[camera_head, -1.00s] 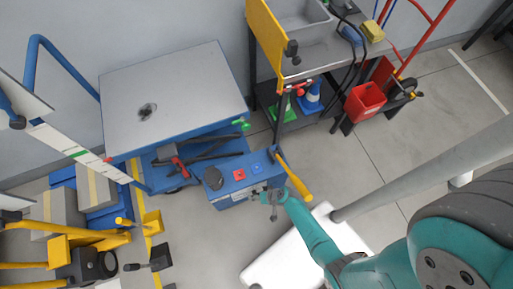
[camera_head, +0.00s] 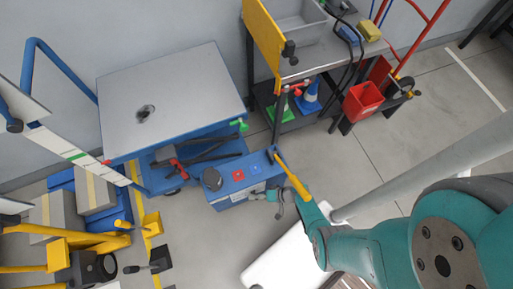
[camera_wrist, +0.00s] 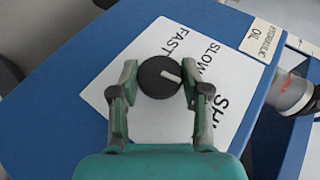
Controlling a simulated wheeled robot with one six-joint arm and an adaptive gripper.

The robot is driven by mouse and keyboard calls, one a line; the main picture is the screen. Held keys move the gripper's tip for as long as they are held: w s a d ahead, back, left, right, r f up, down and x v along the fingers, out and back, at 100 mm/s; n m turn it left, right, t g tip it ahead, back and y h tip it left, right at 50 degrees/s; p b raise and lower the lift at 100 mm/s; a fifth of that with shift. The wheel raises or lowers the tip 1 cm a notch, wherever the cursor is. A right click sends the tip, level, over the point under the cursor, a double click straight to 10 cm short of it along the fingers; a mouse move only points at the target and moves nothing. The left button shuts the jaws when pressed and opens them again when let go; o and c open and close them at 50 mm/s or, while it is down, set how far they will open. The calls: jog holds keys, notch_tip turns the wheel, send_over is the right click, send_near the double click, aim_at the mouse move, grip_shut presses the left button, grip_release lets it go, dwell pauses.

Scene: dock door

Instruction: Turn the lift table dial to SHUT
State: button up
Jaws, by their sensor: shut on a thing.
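The black round dial (camera_wrist: 158,77) sits on a white label plate (camera_wrist: 95,95) on a blue housing, in the wrist view. Its white pointer mark points right and slightly down, between the words SLOW and SHUT. My gripper (camera_wrist: 157,88) is shut on the dial, one finger on each side. In the head view, my gripper (camera_head: 279,203) is at the front of the blue control box (camera_head: 240,173) of the lift table (camera_head: 172,98); the dial is too small to make out there.
A label reading HYDRAULIC OIL (camera_wrist: 264,40) and a grey cylindrical fitting (camera_wrist: 292,92) are right of the dial. A yellow-handled lever (camera_head: 290,176) rises beside the control box, close to my arm.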

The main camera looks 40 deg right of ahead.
jog(key=shift+s, duration=0.1)
dwell(0.3)
jog(key=o, duration=1.1)
jog(key=shift+v, duration=5.9)
